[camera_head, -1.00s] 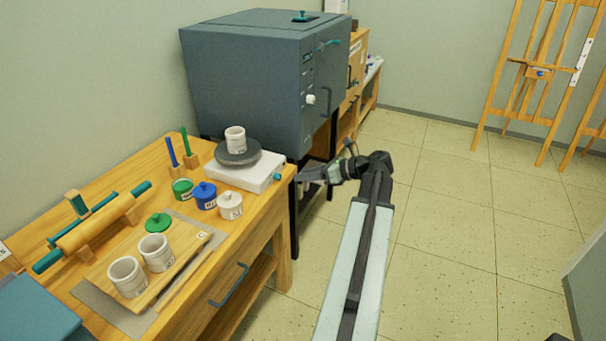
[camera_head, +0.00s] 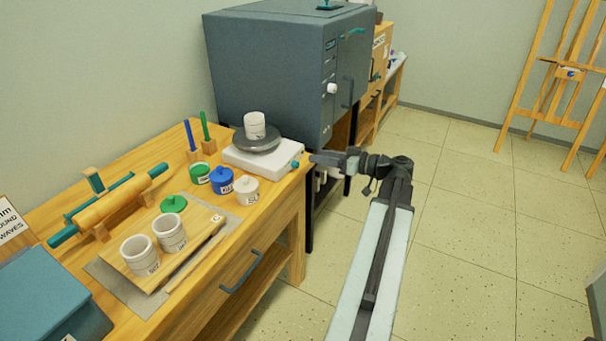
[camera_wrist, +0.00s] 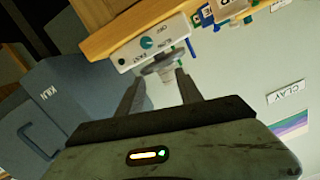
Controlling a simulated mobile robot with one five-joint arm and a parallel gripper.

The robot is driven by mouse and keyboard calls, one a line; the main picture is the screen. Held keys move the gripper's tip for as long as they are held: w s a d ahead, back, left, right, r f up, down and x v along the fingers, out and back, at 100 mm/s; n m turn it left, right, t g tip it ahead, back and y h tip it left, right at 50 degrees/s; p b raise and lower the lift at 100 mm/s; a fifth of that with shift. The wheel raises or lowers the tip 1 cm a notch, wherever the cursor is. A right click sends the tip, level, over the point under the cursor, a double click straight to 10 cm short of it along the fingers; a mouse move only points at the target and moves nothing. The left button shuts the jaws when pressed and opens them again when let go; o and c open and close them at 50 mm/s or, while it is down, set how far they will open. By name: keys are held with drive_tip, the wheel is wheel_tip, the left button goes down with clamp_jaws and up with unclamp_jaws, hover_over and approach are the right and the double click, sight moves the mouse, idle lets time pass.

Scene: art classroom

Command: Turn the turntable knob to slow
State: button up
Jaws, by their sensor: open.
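The turntable (camera_head: 238,158) is a white box with a dark grey disc (camera_head: 257,140) on top, near the table's right end. Its teal knob (camera_head: 295,165) is on the side facing my gripper. The wrist view is turned over; there the knob (camera_wrist: 147,43) sits on the white panel among the labels OFF, SLOW and FAST. I cannot tell for certain which label it points at. My gripper (camera_head: 318,159) is open and empty, just right of the knob and apart from it. In the wrist view my two fingers (camera_wrist: 160,82) stand apart, below the panel.
A white cup (camera_head: 255,125) stands on the disc. Green, blue and white jars (camera_head: 221,182) stand in front of the turntable. The large blue-grey kiln (camera_head: 265,80) is close behind it. The table (camera_head: 295,205) ends below the knob; open floor (camera_head: 470,230) lies to the right.

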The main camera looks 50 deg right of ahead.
drive_tip(key=f+n+b, duration=0.1)
drive_tip(key=n, duration=0.2)
drive_tip(key=n+t+b, duration=0.1)
drive_tip(key=n+b, duration=0.2)
drive_tip(key=b, duration=0.4)
approach(298, 166)
drive_tip(key=x, duration=0.8)
drive_tip(key=shift+w+d, duration=0.1)
drive_tip(key=shift+w, duration=0.05)
clamp_jaws()
